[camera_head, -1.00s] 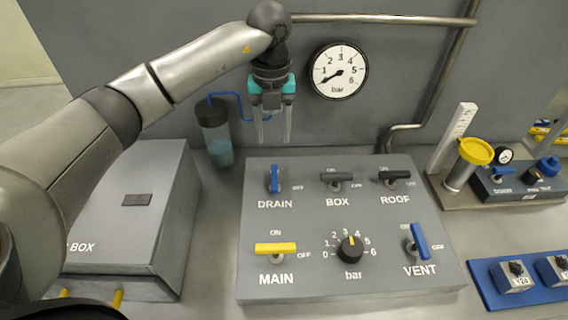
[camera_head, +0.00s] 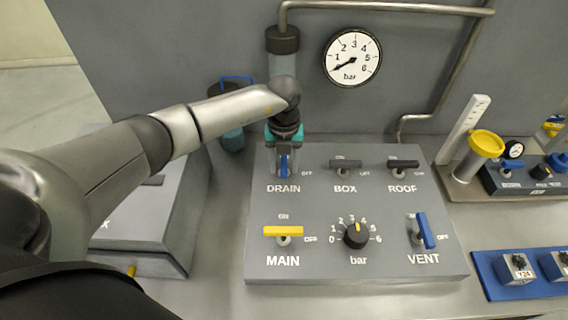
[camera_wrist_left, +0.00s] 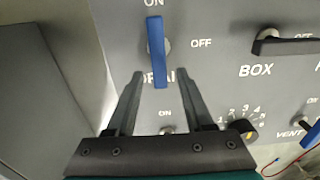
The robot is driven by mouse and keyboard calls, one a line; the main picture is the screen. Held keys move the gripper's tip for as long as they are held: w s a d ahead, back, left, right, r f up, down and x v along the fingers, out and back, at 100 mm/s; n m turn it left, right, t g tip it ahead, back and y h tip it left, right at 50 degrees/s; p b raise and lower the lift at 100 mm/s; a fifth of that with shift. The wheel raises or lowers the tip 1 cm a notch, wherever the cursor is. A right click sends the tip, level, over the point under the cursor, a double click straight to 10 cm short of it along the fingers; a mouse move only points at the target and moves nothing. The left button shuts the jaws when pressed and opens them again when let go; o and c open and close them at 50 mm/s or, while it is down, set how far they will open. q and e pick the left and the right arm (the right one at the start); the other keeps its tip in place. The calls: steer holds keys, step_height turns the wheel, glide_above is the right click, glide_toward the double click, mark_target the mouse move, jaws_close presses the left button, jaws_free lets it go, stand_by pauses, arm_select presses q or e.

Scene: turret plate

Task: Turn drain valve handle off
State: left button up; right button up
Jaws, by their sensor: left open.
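The blue drain valve handle (camera_head: 283,168) sits at the upper left of the grey panel, above the word DRAIN. In the left wrist view the handle (camera_wrist_left: 156,50) stands lengthwise, in line with the ON mark, with OFF to its right. My left gripper (camera_head: 284,174) is over the handle, its fingers pointing down at the panel. In the left wrist view the gripper (camera_wrist_left: 159,73) is open, one finger on each side of the handle's lower part, with gaps visible. The ON label is hidden in the head view. My right gripper is not in view.
The panel (camera_head: 325,235) also carries black BOX (camera_head: 345,164) and ROOF (camera_head: 403,164) handles, a yellow MAIN handle (camera_head: 283,231), a bar knob (camera_head: 355,236) and a blue VENT handle (camera_head: 426,231). A gauge (camera_head: 352,57) hangs on the wall behind. A grey box (camera_head: 183,220) stands left.

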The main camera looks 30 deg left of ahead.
arm_select(q)
steer(key=shift+f, duration=0.1)
steer(key=shift+c, duration=0.3)
jaws_close()
